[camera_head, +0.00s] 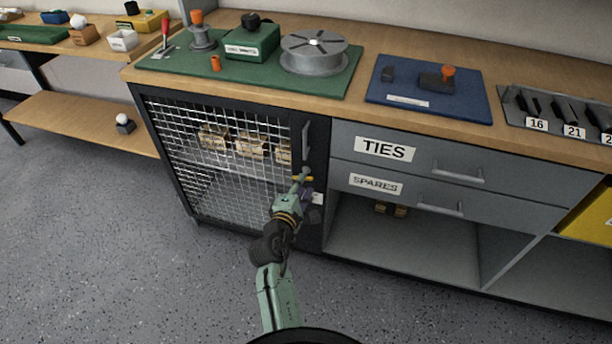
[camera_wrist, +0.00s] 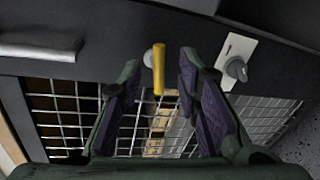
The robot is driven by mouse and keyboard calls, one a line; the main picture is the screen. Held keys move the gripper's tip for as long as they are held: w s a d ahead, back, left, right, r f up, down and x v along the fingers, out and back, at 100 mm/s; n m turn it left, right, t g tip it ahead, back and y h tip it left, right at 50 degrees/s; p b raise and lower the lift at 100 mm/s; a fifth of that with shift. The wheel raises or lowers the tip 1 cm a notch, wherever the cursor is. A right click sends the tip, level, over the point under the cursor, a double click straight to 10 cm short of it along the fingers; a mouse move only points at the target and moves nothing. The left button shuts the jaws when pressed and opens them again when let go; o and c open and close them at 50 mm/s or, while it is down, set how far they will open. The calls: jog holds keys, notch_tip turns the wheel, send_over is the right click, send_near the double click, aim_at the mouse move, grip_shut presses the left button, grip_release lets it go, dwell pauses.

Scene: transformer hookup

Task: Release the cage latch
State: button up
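The cage door (camera_head: 215,165) is a wire-mesh panel in a dark frame under the bench and looks shut. Its yellow latch (camera_head: 300,179) lies crosswise on the right side of the frame. In the wrist view the latch (camera_wrist: 158,70) is a short yellow bar beside a pale round pivot. My gripper (camera_head: 303,184) is at the latch. In the wrist view my gripper (camera_wrist: 159,75) is open, with a purple-padded finger on each side of the bar and visible gaps to it. I cannot tell how deep the bar sits between the fingers.
A white plate with a grey knob (camera_wrist: 237,68) is close to my right finger. Wooden blocks (camera_head: 250,147) stand inside the cage. Drawers (camera_head: 450,175) adjoin on the right. The floor (camera_head: 130,255) in front is clear.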

jog(key=shift+x, duration=2.25)
jog(key=shift+a, duration=0.1)
jog(key=shift+c, duration=0.2)
grip_shut()
